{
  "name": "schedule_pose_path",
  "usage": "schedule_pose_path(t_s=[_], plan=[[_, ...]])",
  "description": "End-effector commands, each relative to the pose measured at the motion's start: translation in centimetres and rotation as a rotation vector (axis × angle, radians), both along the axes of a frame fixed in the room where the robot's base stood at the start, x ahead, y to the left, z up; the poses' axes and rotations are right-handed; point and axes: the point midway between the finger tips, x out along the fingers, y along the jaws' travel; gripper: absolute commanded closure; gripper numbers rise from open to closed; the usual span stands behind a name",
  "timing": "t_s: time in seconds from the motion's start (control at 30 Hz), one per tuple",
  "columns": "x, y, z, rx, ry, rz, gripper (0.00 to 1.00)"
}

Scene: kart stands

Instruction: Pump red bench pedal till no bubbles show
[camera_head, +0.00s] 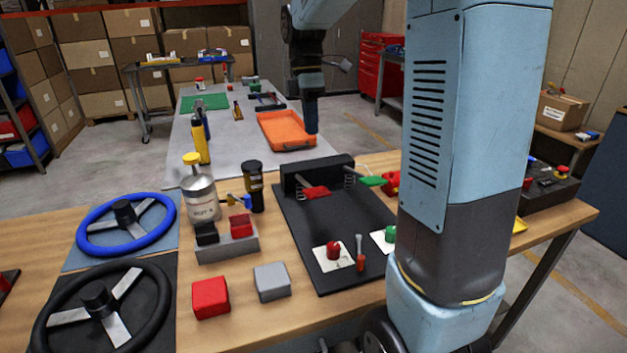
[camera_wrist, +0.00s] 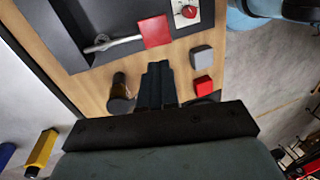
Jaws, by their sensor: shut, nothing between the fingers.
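The red pedal (camera_head: 316,192) sits on an arm from a black block at the back of the black bench plate (camera_head: 312,272); it also shows in the wrist view (camera_wrist: 155,32). A green pedal (camera_head: 373,181) is to its right. My gripper (camera_head: 311,128) is shut and empty, pointing down above and behind the red pedal, apart from it. In the wrist view its fingers (camera_wrist: 158,66) are together, below the red pedal in the picture. A small clear tube (camera_head: 359,245) with a red lower end stands beside a red knob (camera_head: 333,251). Bubbles are too small to tell.
A metal bottle (camera_head: 202,200), a black bottle (camera_head: 254,190) and a grey stand with red and black blocks (camera_head: 226,247) are left of the plate. Red (camera_head: 210,298) and grey (camera_head: 272,283) cubes lie in front. Two steering wheels lie at left. An orange tray (camera_head: 286,130) is behind.

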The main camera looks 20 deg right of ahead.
Motion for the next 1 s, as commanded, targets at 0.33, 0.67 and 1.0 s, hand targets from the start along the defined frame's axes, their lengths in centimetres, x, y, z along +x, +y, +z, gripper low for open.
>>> schedule_pose_path(t_s=[0.33,0.67,1.0], plan=[[0.9,0.0,-0.5,0.017,0.030,0.063,1.00],[0.7,0.0,-1.5,0.016,0.031,0.061,1.00],[-0.8,0.0,-6.7,0.017,0.032,0.061,1.00]])
